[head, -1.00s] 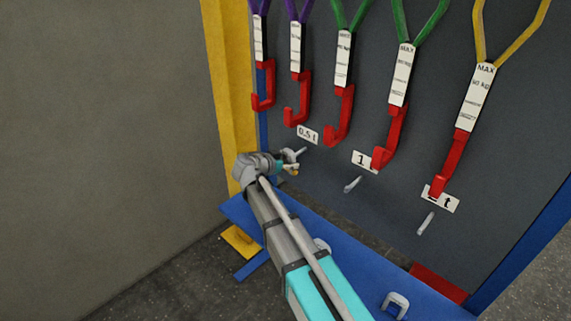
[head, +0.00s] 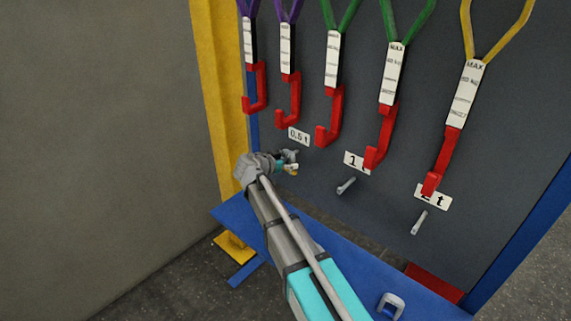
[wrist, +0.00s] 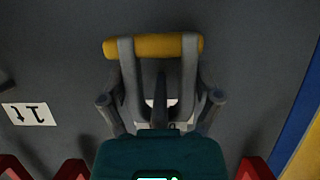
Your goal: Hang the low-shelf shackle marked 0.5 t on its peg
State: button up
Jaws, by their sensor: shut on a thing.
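My gripper (head: 284,162) is shut on a grey shackle with a yellow pin, close to the board below the 0.5 t label (head: 299,136). In the wrist view the shackle's yellow pin (wrist: 153,46) lies across the far end of the gripper fingers (wrist: 158,75). A dark bar shows between the fingers; I cannot tell whether it is the peg or part of the shackle. The 0.5 t peg (head: 293,152) is mostly hidden by the gripper and shackle in the head view. I cannot tell whether the shackle touches or surrounds it.
Red hooks on slings, such as one (head: 288,105), hang above the pegs. The 1 t peg (head: 346,186) and 2 t peg (head: 419,222) are bare. Another shackle (head: 390,304) stands on the blue low shelf (head: 350,262). A yellow post (head: 217,90) stands left of the board.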

jog(key=shift+w+d+f, duration=0.1)
jog(key=shift+w+f, duration=0.05)
jog(key=shift+f, duration=0.2)
dwell(0.6)
jog(key=o, duration=1.1)
jog(key=shift+r, duration=0.15)
